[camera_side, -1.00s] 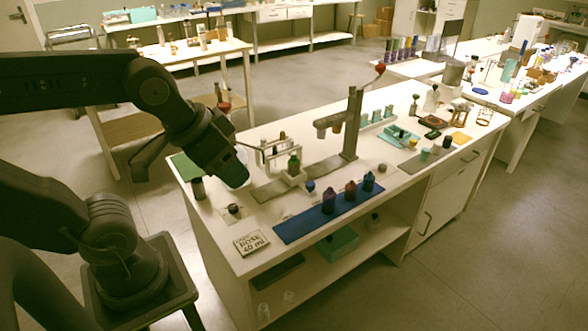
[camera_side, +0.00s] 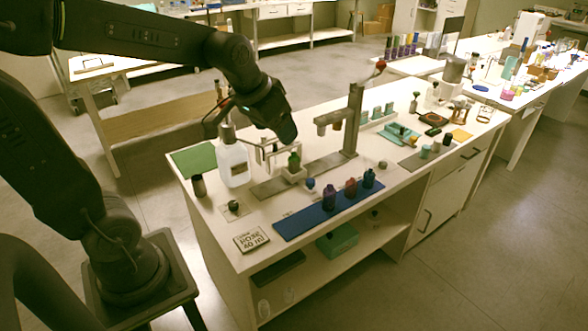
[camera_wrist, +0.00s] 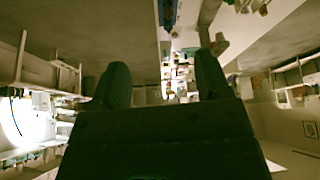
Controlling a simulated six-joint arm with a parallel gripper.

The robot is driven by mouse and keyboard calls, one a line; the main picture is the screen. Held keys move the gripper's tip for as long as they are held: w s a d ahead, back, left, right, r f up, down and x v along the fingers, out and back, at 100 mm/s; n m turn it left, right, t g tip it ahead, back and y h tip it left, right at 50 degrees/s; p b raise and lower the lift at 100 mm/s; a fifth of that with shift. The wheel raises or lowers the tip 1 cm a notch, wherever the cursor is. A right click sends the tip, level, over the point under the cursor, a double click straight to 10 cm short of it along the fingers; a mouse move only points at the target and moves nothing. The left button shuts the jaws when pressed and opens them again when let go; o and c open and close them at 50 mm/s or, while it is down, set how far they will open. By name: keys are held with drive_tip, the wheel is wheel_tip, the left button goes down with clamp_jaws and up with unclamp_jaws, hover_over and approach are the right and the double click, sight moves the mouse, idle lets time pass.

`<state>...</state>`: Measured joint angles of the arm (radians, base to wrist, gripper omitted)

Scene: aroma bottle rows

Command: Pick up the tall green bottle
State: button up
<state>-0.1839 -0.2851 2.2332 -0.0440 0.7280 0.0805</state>
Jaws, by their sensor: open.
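The green bottle (camera_side: 294,163) stands upright on a small white block in the middle of the side view, with a dark cap. My gripper (camera_side: 288,138) hangs just above and behind it in the side view, apart from it as far as I can tell. In the wrist view the two dark fingers (camera_wrist: 164,82) stand wide apart with nothing between them. The wrist camera looks out across the room, and I cannot make out the green bottle there.
A blue mat (camera_side: 290,228) holds a purple bottle (camera_side: 329,199), a red bottle (camera_side: 350,189) and a blue bottle (camera_side: 368,180). A white jug (camera_side: 233,166) stands left of the gripper. A metal stand (camera_side: 354,115) rises to the right. A written card (camera_side: 251,240) lies in front.

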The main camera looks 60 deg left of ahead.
drive_tip(key=w+a+f+n, duration=0.1)
drive_tip(key=w+a+f, duration=0.2)
drive_tip(key=w+a, duration=0.35)
drive_tip(key=n+g+y, duration=0.1)
drive_tip(key=n, duration=0.1)
approach(295, 157)
drive_tip(key=x, duration=0.6)
drive_tip(key=shift+a+r, duration=0.1)
drive_tip(key=shift+a, duration=0.2)
drive_tip(key=shift+x, duration=2.8)
drive_tip(key=shift+w+a+r, duration=0.1)
drive_tip(key=shift+w+a, duration=0.05)
drive_tip(key=shift+a, duration=0.05)
drive_tip(key=shift+c, duration=0.4)
drive_tip(key=c, duration=1.1)
